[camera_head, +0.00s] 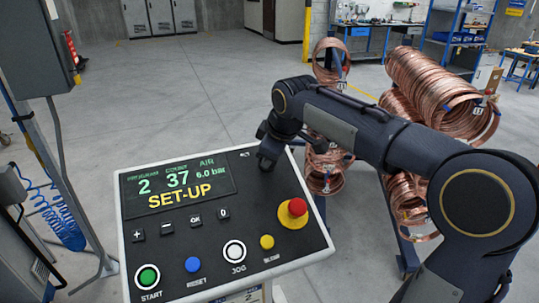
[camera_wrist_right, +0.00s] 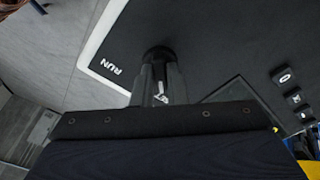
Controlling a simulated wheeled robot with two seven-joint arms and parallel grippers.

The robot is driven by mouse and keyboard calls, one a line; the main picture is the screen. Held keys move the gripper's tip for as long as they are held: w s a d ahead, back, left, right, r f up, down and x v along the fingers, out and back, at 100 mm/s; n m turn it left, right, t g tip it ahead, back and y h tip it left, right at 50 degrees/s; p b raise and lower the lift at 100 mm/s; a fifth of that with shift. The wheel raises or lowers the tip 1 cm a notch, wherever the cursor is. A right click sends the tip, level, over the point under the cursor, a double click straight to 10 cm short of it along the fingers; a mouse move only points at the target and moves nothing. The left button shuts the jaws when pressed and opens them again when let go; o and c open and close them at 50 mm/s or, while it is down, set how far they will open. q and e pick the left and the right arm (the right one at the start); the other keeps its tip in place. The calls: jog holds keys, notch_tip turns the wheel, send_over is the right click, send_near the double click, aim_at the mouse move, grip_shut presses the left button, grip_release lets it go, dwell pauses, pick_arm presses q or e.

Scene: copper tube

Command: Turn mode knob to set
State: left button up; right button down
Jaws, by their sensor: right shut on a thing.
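The control panel (camera_head: 180,248) stands tilted in front of me, with a screen (camera_head: 178,185) that reads "SET-UP" in yellow. My right gripper (camera_head: 266,160) is at the panel's top right corner. It is shut on the black mode knob (camera_wrist_right: 158,52), which shows in the right wrist view between the fingers. The label "RUN" (camera_wrist_right: 112,69) is beside the knob there. In the head view the gripper hides the knob. The knob's pointer cannot be made out. My left gripper is not in view.
A red emergency button (camera_head: 297,207) on a yellow base stands out below the gripper. Start (camera_head: 147,277), blue (camera_head: 193,264), jog (camera_head: 234,252) and yellow (camera_head: 267,241) buttons line the front. Copper coils (camera_head: 440,95) hang behind my right arm.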

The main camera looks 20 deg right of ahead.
dwell(0.4)
jog(key=c, duration=1.4)
grip_release()
jog(key=shift+c, duration=0.2)
jog(key=v, duration=0.8)
jog(key=shift+b, duration=0.3)
jog(key=shift+f, duration=0.1)
jog(key=s+f+m, duration=0.1)
jog(key=s+f, duration=0.1)
jog(key=s, duration=0.2)
jog(key=s+f+m+y, duration=0.1)
jog(key=s+f, duration=0.1)
jog(key=s, duration=0.2)
jog(key=s+f+m, duration=0.2)
jog(key=s+f, duration=0.1)
jog(key=s, duration=0.1)
jog(key=shift+s+a+y, duration=0.1)
jog(key=shift+s+y, duration=0.1)
jog(key=shift+y, duration=0.2)
jog(key=s+a+f+m, duration=0.2)
jog(key=s+f+m, duration=0.1)
jog(key=s+f, duration=0.3)
jog(key=s+a+f+m+y, duration=0.1)
jog(key=s+a+f+m, duration=0.2)
jog(key=s+f, duration=0.3)
jog(key=shift+s+f+y, duration=0.25)
jog(key=shift+s+y, duration=0.05)
jog(key=shift+s, duration=0.2)
